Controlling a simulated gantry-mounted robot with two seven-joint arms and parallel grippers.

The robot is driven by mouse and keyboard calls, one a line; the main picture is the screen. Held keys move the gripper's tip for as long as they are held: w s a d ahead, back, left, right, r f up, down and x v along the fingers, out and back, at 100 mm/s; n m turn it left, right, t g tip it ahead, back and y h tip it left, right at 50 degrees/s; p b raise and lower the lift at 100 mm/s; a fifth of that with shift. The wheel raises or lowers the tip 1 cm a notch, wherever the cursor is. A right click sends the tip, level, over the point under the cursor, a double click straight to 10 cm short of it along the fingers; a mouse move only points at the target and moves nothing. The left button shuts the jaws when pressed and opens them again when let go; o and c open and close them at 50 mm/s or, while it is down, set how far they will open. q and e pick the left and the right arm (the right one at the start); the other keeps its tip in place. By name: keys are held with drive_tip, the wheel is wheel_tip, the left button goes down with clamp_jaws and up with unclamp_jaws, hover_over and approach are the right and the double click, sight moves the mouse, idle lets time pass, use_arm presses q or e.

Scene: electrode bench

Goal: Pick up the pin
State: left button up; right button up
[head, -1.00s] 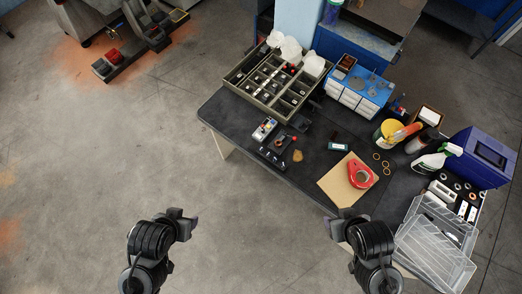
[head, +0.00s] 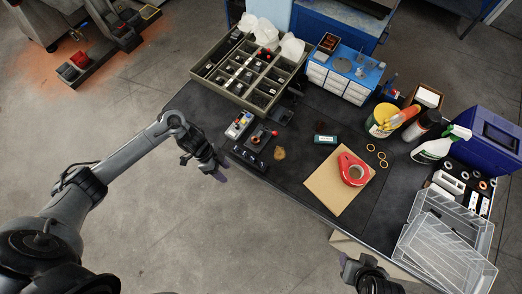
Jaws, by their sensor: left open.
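I cannot single out the pin for certain at this size. A small red-tipped piece stands on a dark block (head: 262,135) near the bench's left front edge. Beside it is a grey block with coloured tops (head: 239,125), and a dark low strip (head: 248,157) lies along the edge. My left gripper (head: 221,173) is open at the bench's front left edge, just left of the dark strip, with nothing visible between its fingers. My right gripper (head: 350,264) is at the bottom, in front of the bench; its jaws are too small and dark to read.
A compartment tray (head: 222,83) with small parts stands at the back left. A red tape roll (head: 353,169) lies on a cardboard sheet (head: 325,186). A blue drawer unit (head: 342,72), a spray bottle (head: 433,150) and clear bins (head: 445,255) crowd the right side.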

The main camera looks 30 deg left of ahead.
use_arm(q)
drive_tip(key=t+y+b, duration=0.1)
drive_tip(key=t+b, duration=0.1)
drive_tip(key=b, duration=0.1)
approach(235, 147)
drive_tip(key=s, duration=0.1)
drive_tip(key=d+f, duration=0.1)
drive_tip(key=w+d+f, duration=0.1)
drive_tip(key=f, duration=0.1)
drive_tip(key=shift+w+b, duration=0.1)
drive_tip(key=shift+b, duration=0.3)
drive_tip(key=shift+a+b+x, duration=0.15)
drive_tip(key=shift+b+x, duration=0.05)
drive_tip(key=shift+x, duration=1.25)
drive_tip(key=shift+a+b+x, duration=0.15)
drive_tip(key=shift+x, duration=1.25)
drive_tip(key=shift+w, duration=0.15)
use_arm(e)
wheel_tip(235, 147, down, 6)
drive_tip(key=shift+s+d, duration=0.15)
drive_tip(key=shift+d, duration=0.05)
use_arm(q)
clamp_jaws()
use_arm(e)
drive_tip(key=shift+d, duration=0.1)
